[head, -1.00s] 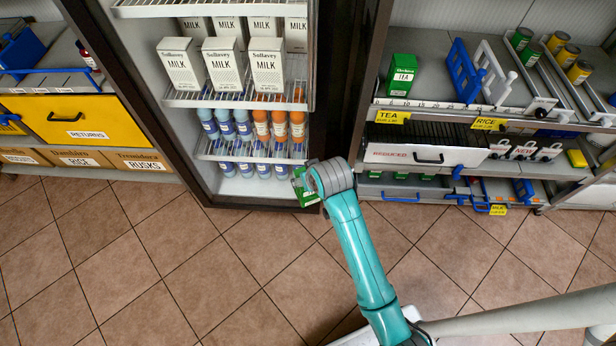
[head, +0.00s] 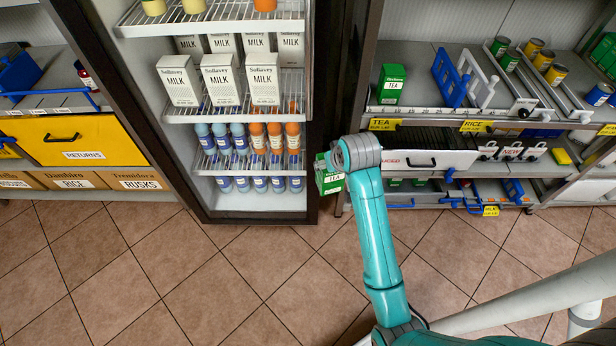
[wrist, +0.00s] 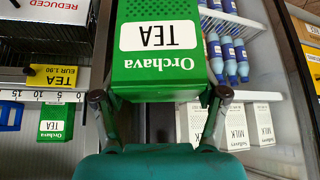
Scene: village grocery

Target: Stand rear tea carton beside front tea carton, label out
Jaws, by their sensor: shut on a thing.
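One green tea carton (head: 391,84) stands upright on the shelf above the yellow TEA price tag (head: 384,124), its white label facing out; it also shows in the wrist view (wrist: 55,122). My gripper (wrist: 160,100) is shut on a second green tea carton (wrist: 158,62), whose white TEA label appears upside down in the wrist view. In the head view this held carton (head: 329,174) is in front of the fridge's right frame, lower than and left of the shelf carton. My wrist link hides part of the gripper.
A blue divider (head: 449,78) and a white one stand right of the shelf carton, with bare shelf between. A white REDUCED drawer (head: 420,160) lies below. The open fridge (head: 250,206) holds milk cartons and bottles at left.

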